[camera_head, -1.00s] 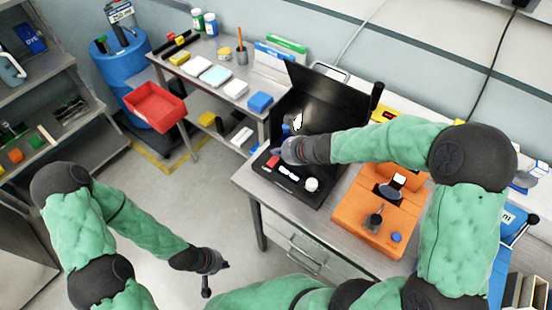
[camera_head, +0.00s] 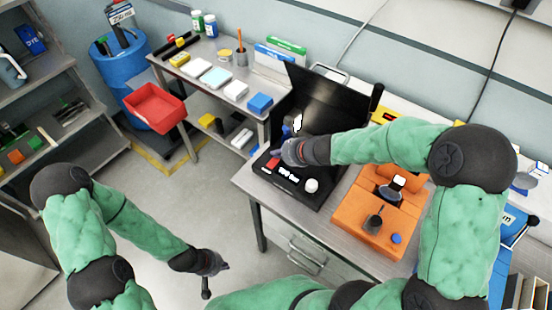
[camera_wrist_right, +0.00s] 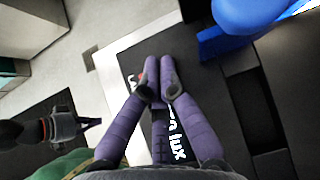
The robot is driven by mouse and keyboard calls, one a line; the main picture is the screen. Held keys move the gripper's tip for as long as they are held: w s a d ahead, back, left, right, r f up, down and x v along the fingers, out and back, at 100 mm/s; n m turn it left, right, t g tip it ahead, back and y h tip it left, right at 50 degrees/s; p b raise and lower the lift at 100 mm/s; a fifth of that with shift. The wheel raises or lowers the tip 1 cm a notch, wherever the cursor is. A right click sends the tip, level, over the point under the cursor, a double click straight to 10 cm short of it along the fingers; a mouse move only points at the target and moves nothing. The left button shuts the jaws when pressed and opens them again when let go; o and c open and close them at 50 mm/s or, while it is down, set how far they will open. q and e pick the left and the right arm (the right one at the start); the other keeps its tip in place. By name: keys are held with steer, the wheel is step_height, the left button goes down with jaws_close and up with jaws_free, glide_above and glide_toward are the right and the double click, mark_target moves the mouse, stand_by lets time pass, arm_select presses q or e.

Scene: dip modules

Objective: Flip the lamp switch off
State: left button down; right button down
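A black case with a raised lid (camera_head: 325,100) stands open on the bench. Its panel (camera_head: 315,201) carries a red part (camera_head: 272,163), white lettering and a white knob (camera_head: 311,185). A small bright white shape (camera_head: 298,122) shows by the lid. I cannot tell which part is the lamp switch. My right gripper (camera_head: 278,150) is over the left of the panel, close to the red part; contact is unclear. The right wrist view shows its purple fingertips together (camera_wrist_right: 159,62), with lettering ending in "lux" (camera_wrist_right: 175,142) beside them. My left gripper (camera_head: 226,267) hangs away from the bench, too small to read.
An orange device (camera_head: 355,222) stands right of the case, under my right forearm. A blue object (camera_wrist_right: 240,15) is near the right fingers in the wrist view. A side bench (camera_head: 225,50) and a red bin (camera_head: 155,107) are at left. The floor between is clear.

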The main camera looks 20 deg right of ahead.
mark_target(277, 162)
steer(key=shift+f, duration=0.15)
steer(key=shift+f+b, duration=0.25)
steer(key=shift+b, duration=0.2)
steer(key=shift+f+b, duration=0.3)
steer(key=shift+f, duration=0.05)
stand_by(0.5)
steer(key=shift+r, duration=0.15)
steer(key=shift+r+p, duration=0.65)
steer(key=shift+s+a+r+p, duration=0.1)
steer(key=shift+a+r+p, duration=0.05)
steer(key=shift+r+p, duration=1.05)
steer(key=shift+s+a+r+p, duration=0.1)
steer(key=shift+r+p, duration=0.85)
steer(key=shift+r, duration=0.35)
